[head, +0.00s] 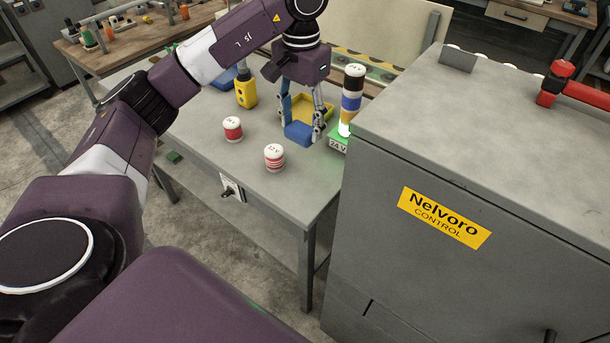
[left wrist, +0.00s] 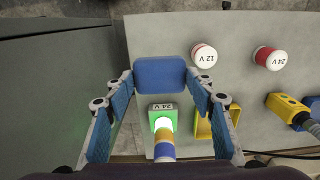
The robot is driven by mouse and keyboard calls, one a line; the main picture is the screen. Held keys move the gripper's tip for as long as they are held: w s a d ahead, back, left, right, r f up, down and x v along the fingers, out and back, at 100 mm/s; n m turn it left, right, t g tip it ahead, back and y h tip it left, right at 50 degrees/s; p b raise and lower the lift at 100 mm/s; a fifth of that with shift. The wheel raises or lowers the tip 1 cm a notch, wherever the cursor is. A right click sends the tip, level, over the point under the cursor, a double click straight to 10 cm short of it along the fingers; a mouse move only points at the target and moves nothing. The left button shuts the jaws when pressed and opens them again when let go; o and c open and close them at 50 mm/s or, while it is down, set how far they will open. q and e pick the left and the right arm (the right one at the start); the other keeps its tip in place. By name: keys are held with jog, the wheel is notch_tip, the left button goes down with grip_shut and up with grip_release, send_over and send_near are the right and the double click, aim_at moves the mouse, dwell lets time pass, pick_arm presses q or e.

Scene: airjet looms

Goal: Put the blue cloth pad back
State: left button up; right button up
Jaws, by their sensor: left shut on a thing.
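The blue cloth pad (head: 298,133) is a small flat blue block over the grey workbench, and it also shows in the left wrist view (left wrist: 160,73). My left gripper (head: 302,126) is shut on it, with one finger at each side, as the left wrist view shows. The pad is in front of a yellow tray (head: 324,113), whose near part is partly hidden by the gripper and pad. I cannot tell how high the pad is above the bench. My right gripper is not in view.
A lit signal stack (head: 351,103) on a green 24 V base stands just right of the pad. Two red-and-white cylinders (head: 275,158) (head: 233,130) and a yellow device (head: 246,92) stand left. A grey Nelvoro cabinet (head: 400,270) closes off the right. The bench front is mostly clear.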

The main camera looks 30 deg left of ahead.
pick_arm(q)
notch_tip(320, 180, down, 12)
jog(key=shift+r+p, duration=0.1)
jog(key=shift+p, duration=1.1)
jog(key=shift+f, duration=0.5)
notch_tip(320, 180, down, 3)
jog(key=shift+s+f+p, duration=0.1)
jog(key=shift+f+p, duration=0.1)
jog(key=shift+p, duration=0.35)
jog(key=shift+f, duration=0.35)
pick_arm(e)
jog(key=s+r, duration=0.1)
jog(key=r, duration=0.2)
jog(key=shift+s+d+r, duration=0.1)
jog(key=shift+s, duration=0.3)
pick_arm(q)
jog(key=o, duration=1)
